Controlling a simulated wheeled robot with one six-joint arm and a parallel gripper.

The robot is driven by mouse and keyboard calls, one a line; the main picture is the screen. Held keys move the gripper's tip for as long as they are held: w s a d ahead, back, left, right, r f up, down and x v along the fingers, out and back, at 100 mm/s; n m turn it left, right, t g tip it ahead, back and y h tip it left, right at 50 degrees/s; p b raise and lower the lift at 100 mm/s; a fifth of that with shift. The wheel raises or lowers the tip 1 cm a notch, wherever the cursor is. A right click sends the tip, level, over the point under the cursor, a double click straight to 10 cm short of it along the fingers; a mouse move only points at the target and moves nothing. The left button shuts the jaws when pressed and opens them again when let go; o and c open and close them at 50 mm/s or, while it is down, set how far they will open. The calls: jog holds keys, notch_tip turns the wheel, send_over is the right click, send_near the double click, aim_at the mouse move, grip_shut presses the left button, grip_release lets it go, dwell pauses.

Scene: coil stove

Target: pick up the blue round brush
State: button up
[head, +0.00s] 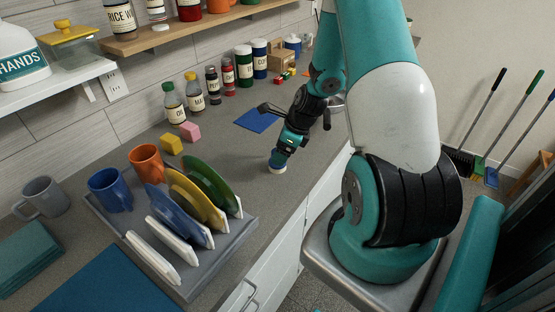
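A small round thing, blue above and pale below, fits the blue round brush (277,167). It stands on the grey counter near its front edge, to the right of the dish rack. My gripper (281,156) points down right at the brush's top and hides part of it. The fingers are too small and too covered to tell whether they are open or shut on it. The brush's base looks to be on or very close to the counter.
A grey dish rack (232,240) holds plates and mugs left of my gripper. A pink block (190,132), a yellow block (171,145), bottles and jars stand along the wall. A blue mat (256,121) lies behind the gripper. Bare counter surrounds the brush.

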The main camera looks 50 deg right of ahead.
jog(key=shift+p+x, duration=0.75)
jog(key=shift+x, duration=1.45)
jog(key=shift+d, duration=0.1)
jog(key=c, duration=1)
